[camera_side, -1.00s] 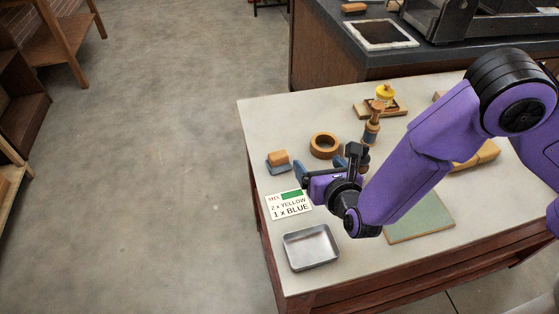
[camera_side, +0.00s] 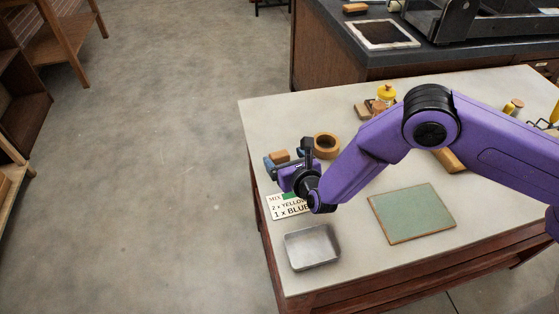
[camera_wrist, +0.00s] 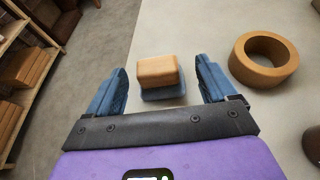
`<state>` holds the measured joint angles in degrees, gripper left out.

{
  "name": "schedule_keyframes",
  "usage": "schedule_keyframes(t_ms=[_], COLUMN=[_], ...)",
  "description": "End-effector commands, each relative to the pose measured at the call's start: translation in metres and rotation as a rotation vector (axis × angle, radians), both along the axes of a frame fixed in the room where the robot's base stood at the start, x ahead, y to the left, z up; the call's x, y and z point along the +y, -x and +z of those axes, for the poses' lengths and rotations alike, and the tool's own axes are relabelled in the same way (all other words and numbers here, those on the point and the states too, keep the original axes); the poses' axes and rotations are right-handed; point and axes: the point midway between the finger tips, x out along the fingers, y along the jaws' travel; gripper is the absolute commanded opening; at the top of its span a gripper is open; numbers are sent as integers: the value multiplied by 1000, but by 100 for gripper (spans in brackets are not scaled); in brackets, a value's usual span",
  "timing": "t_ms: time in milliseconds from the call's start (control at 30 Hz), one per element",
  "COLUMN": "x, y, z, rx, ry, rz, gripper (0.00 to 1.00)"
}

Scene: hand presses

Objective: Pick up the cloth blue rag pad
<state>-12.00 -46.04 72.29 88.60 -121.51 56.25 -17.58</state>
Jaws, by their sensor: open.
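The blue rag pad (camera_wrist: 162,91) lies on the table with a tan wooden block (camera_wrist: 158,70) on top of it. In the side view the wooden block (camera_side: 280,156) shows near the table's left edge, and my gripper partly hides the pad below it. My gripper (camera_wrist: 162,88) is open and empty in the wrist view. Its two blue fingers lie to the left and right of the pad, apart from it. In the side view my gripper (camera_side: 287,163) is low over the table beside the block; its exact height is hard to tell.
A tan ring (camera_wrist: 264,60) stands to the right of the pad. In the side view a card reading "2 x YELLOW 1 x BLUE" (camera_side: 288,211), a metal tray (camera_side: 312,247) and a green board (camera_side: 411,213) lie nearer the front.

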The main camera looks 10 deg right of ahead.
Motion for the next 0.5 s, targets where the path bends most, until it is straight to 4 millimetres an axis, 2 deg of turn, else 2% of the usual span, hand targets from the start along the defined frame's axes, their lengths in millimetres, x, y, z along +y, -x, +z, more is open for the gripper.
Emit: schedule_keyframes(t_ms=[267, 500], x=[3, 9], y=[-12, -37], z=[-5, -16], rx=[0, 0], ry=[1, 0], rz=[0, 0], gripper=[85, 85])
